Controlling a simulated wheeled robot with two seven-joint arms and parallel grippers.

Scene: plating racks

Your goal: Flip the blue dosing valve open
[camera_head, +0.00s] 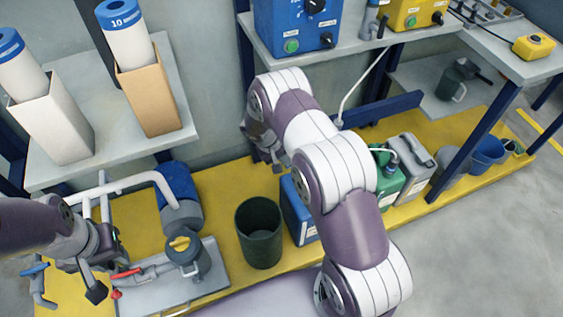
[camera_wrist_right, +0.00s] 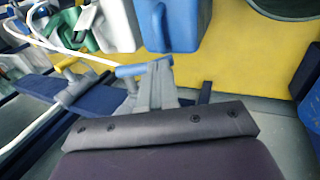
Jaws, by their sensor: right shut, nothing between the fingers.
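A blue lever handle (camera_wrist_right: 143,67), which looks like the dosing valve's, shows in the right wrist view. It lies across the tips of my right gripper (camera_wrist_right: 157,84). That gripper is shut with nothing between its fingers; I cannot tell whether it touches the lever. In the head view my right gripper (camera_head: 268,145) is near the wall, and my right arm hides the area behind it. Another blue handle (camera_head: 34,270) is at the lower left, left of my left gripper (camera_head: 108,278). The left fingers are too unclear to judge.
A red-handled valve (camera_head: 126,273) is close to my left gripper. A dark green bucket (camera_head: 260,232) stands on the yellow platform (camera_head: 222,176). Blue, green and grey canisters (camera_head: 410,165) stand to the right. A shelf (camera_head: 115,145) with two boxed cylinders is at upper left.

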